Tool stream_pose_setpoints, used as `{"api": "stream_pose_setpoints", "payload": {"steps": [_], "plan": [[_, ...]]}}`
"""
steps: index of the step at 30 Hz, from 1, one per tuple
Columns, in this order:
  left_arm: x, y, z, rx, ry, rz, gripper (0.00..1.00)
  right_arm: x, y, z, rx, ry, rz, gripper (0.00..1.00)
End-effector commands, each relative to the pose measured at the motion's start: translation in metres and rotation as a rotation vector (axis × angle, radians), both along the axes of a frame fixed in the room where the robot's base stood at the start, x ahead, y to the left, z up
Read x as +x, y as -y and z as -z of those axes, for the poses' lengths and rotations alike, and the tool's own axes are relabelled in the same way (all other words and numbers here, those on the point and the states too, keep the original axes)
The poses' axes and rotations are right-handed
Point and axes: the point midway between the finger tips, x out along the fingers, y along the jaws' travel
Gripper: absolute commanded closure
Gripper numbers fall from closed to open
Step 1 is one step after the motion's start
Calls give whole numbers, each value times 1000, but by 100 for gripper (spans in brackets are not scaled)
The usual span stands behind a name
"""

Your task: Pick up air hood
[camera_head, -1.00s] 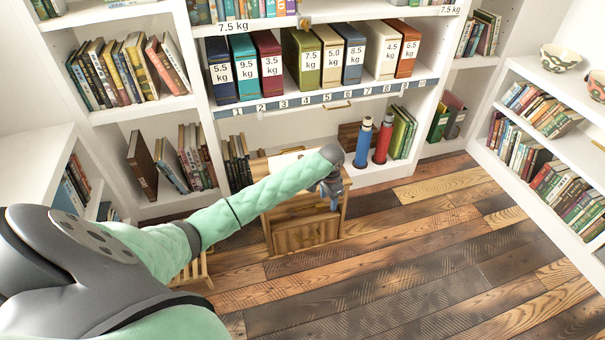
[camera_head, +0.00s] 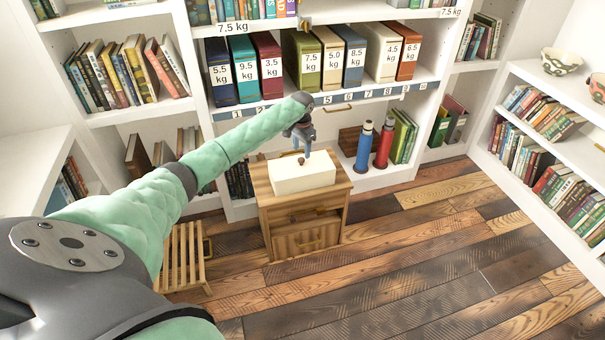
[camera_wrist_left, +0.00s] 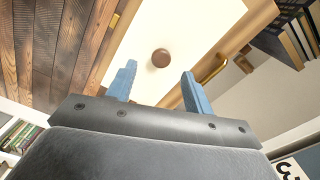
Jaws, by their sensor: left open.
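The air hood appears to be the cream-white box (camera_head: 318,176) with a small brown knob (camera_head: 301,160) on top. It sits on a small wooden cabinet (camera_head: 334,205). In the left wrist view the white top (camera_wrist_left: 190,25) fills the middle, with the round knob (camera_wrist_left: 160,58) just beyond the fingertips and between their lines. My left gripper (camera_head: 304,150) is above the box, close to the knob. Its blue fingers (camera_wrist_left: 159,78) are apart with nothing between them. I cannot tell the exact height gap to the knob. My right gripper is not in view.
A white bookcase (camera_head: 250,211) stands behind the cabinet, with a blue bottle (camera_head: 363,148) and a red bottle (camera_head: 384,145) on its low shelf. Labelled boxes (camera_head: 309,62) line the shelf above. A slatted wooden stool (camera_head: 184,262) is at left. The plank floor (camera_head: 430,260) is clear at right.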

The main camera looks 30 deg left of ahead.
Motion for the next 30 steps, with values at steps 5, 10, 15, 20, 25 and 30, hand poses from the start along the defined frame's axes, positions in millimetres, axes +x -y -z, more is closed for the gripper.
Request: {"api": "stream_pose_setpoints", "payload": {"steps": [5, 10, 15, 20, 25, 30], "plan": [[-1, -1, 17, -1, -1, -1, 48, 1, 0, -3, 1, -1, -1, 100], [-1, -2, 41, 1, -2, 0, 48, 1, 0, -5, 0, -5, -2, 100], [-1, -2, 49, 1, 1, 1, 48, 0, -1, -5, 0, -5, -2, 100], [-1, -2, 49, 1, 1, 1, 50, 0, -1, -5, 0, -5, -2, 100], [-1, -2, 49, 1, 1, 1, 84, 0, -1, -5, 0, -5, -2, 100], [-1, -2, 49, 0, 1, 1, 100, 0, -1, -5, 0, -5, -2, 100]]}}
